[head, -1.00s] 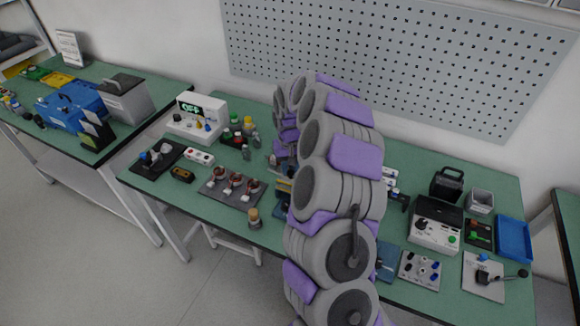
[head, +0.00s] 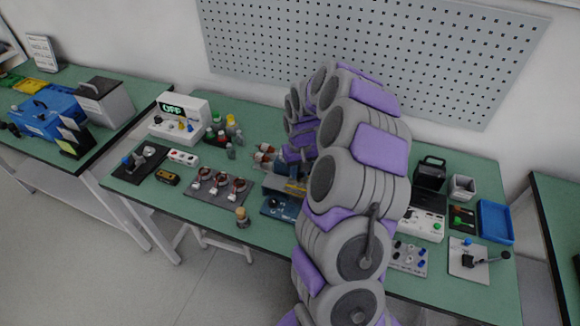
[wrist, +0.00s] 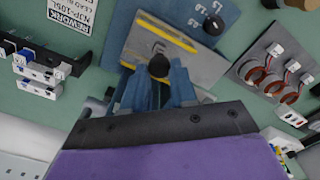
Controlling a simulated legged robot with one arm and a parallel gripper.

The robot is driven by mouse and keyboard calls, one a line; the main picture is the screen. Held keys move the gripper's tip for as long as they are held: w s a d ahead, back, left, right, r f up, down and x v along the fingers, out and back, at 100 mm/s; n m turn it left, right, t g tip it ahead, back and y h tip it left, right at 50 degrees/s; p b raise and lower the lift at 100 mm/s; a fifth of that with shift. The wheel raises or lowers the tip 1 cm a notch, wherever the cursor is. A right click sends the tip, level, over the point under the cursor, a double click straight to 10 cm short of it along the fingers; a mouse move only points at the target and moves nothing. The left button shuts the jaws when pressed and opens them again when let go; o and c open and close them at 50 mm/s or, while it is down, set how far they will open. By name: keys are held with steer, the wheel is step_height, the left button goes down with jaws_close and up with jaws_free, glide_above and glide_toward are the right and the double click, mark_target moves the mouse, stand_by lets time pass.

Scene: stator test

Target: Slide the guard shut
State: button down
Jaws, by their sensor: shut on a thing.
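The guard, a grey plate (wrist: 193,66) with a yellow stripe and a round black knob (wrist: 159,66), lies over part of a blue base (wrist: 190,12) in the wrist view. A black dial with white marks is uncovered on the base beside the plate. My gripper (wrist: 160,78) has its blue fingers closed on either side of the black knob. In the head view, the blue base (head: 277,206) and the yellow stripe show left of my arm. The fingertips are hidden there. I cannot tell how far the guard is along its travel.
Coil stators on a grey plate (head: 216,188) stand left of the base, with a small brass-coloured piece (head: 241,217) near the bench's front edge. A white unit reading OFF (head: 179,119) stands behind. Right of my arm are a tester (head: 425,222) and a blue tray (head: 496,221).

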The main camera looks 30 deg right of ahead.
mark_target(301, 175)
steer(key=shift+s, duration=0.2)
steer(key=c, duration=1.4)
jaws_free()
steer(key=o, duration=0.3)
steer(key=shift+s+d+r, duration=0.1)
steer(key=shift+s, duration=0.2)
steer(key=shift+o, duration=1)
steer(key=shift+w+d, duration=0.1)
steer(key=shift+w, duration=0.1)
step_height(301, 175, up, 17)
steer(key=p, duration=0.3)
steer(key=shift+w, duration=0.1)
